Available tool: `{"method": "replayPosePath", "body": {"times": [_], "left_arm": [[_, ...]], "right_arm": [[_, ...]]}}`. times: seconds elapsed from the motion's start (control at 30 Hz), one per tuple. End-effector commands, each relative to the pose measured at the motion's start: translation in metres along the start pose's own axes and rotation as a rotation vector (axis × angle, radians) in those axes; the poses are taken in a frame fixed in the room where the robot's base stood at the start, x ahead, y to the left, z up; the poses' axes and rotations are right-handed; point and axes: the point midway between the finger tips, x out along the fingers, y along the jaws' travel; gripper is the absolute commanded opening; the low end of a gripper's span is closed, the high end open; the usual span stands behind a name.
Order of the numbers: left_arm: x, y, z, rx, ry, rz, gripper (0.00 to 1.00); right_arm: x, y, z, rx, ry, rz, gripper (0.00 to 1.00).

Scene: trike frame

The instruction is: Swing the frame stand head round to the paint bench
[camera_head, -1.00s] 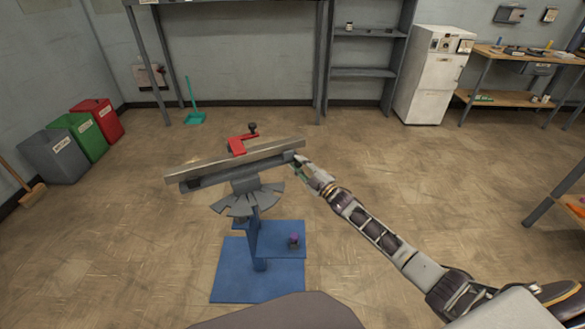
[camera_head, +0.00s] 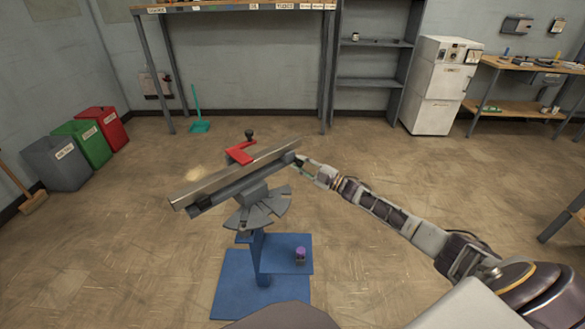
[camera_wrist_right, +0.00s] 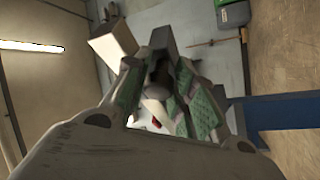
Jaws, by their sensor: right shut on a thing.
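The frame stand has a blue base (camera_head: 228,292) and post. Its grey head (camera_head: 252,192) carries a long metal bar (camera_head: 205,187), slanting from near left to far right, with a red clamp (camera_head: 240,153) on top. A fan of grey plates (camera_head: 262,213) sits under the head. My right gripper (camera_head: 300,163) is at the head's right end, shut on part of it. In the right wrist view, the green-padded fingers (camera_wrist_right: 160,88) close around a grey piece; its exact shape is unclear. My left gripper is out of view. I cannot tell which bench is the paint bench.
A labelled bench (camera_head: 240,7) stands against the back wall, beside grey shelves (camera_head: 370,82) and a white cabinet (camera_head: 437,92). A tool bench (camera_head: 515,68) is at the back right. Bins (camera_head: 58,163) stand at the left. The floor around the stand is mostly clear.

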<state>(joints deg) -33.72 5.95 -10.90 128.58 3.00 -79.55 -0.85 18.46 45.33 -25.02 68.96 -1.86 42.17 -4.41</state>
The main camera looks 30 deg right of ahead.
Motion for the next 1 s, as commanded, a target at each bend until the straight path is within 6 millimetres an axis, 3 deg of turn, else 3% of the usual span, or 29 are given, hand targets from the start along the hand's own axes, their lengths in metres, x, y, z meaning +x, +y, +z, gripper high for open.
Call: {"method": "replayPosePath", "body": {"times": [0.63, 0.67, 0.8, 1.0], "left_arm": [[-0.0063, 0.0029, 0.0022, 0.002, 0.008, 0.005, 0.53], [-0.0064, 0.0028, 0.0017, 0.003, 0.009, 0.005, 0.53], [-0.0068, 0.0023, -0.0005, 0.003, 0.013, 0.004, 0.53], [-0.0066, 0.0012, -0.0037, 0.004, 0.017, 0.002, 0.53]], "right_arm": [[-0.0072, 0.0067, 0.0045, 0.004, 0.015, -0.008, 0.0], [-0.0071, 0.0068, 0.0044, 0.004, 0.015, -0.007, 0.28], [-0.0071, 0.0067, 0.0044, 0.005, 0.015, -0.007, 0.46], [-0.0077, 0.0064, 0.0047, 0.005, 0.015, -0.008, 0.47]]}}
